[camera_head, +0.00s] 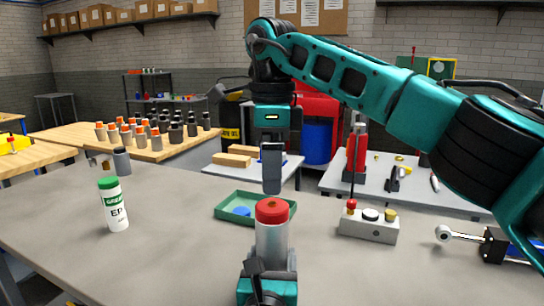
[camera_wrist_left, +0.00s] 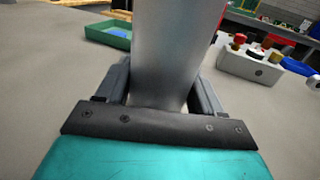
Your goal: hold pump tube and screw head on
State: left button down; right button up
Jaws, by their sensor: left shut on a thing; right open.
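My left gripper (camera_head: 271,266) is at the bottom middle of the head view, shut around a silver pump tube (camera_head: 271,243) that stands upright. The left wrist view shows the tube (camera_wrist_left: 168,45) between the two dark fingers. A red head (camera_head: 272,211) sits on top of the tube; whether it is threaded tight cannot be told. My right gripper (camera_head: 272,185) points down just above the red head, seen side-on, so the gap between its fingers is hidden. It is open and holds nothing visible.
A green tray (camera_head: 228,208) with a blue round piece stands behind the tube. A white and green bottle (camera_head: 113,205) stands at left. A grey button box (camera_head: 368,226) and a blue-black cylinder part (camera_head: 500,245) are at right. The bench front left is clear.

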aim_at(272, 203)
notch_tip(272, 203, down, 6)
jog(key=shift+f, duration=0.25)
jog(key=shift+c, duration=0.3)
jog(key=c, duration=1)
jog(key=m, duration=0.8)
jog(key=o, duration=1.2)
jog(key=shift+c, duration=0.2)
jog(key=shift+r, duration=0.1)
jog(key=shift+r, duration=2.2)
